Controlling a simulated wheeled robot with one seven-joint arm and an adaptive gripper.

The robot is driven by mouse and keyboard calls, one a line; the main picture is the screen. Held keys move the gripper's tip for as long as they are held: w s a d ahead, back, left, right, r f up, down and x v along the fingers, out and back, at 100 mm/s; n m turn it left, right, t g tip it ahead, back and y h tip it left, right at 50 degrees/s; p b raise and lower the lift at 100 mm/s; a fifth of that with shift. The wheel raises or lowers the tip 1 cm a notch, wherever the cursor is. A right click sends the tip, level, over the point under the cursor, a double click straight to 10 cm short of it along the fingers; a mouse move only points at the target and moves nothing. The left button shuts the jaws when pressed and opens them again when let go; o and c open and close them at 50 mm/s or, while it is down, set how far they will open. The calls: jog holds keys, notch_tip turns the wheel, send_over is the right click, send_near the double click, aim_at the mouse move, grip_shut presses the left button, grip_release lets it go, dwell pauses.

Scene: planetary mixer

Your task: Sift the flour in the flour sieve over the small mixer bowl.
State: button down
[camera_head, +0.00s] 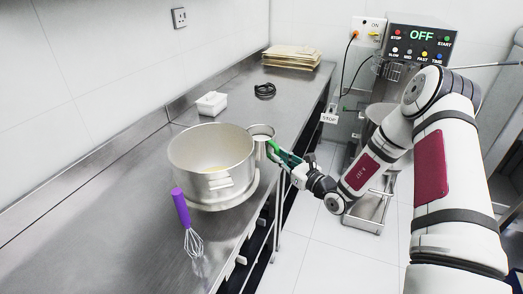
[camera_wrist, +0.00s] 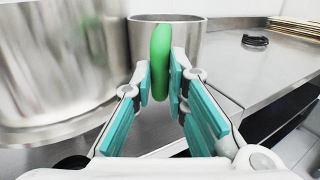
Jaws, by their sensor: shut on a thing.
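The bowl (camera_head: 212,185) is a large metal pot with a side handle, standing on the steel counter; a little yellowish matter shows inside. It fills the left of the wrist view (camera_wrist: 50,75). The flour sieve (camera_head: 260,137) is a small metal cup with a green handle (camera_head: 273,146), close beside the bowl's right side. In the wrist view the sieve cup (camera_wrist: 195,45) is upright, with the green handle (camera_wrist: 160,60) between the fingers. My gripper (camera_wrist: 160,75) is shut on this handle. The inside of the sieve is mostly hidden, and I cannot tell whether its base touches the counter.
A white container (camera_head: 211,104), a black coiled item (camera_head: 265,90) and a stack of boards (camera_head: 291,57) lie farther back. A mixer with an OFF panel (camera_head: 420,42) stands right of the counter.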

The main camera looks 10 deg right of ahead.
jog(key=shift+s+a, duration=0.15)
jog(key=shift+a, duration=0.2)
jog(key=d, duration=0.1)
jog(key=w+d+b, duration=0.1)
jog(key=d, duration=0.1)
jog(key=w+d, duration=0.1)
jog(key=shift+w+d+b, duration=0.15)
jog(key=shift+w+b, duration=0.1)
jog(key=shift+b, duration=0.05)
jog(key=shift+s, duration=0.1)
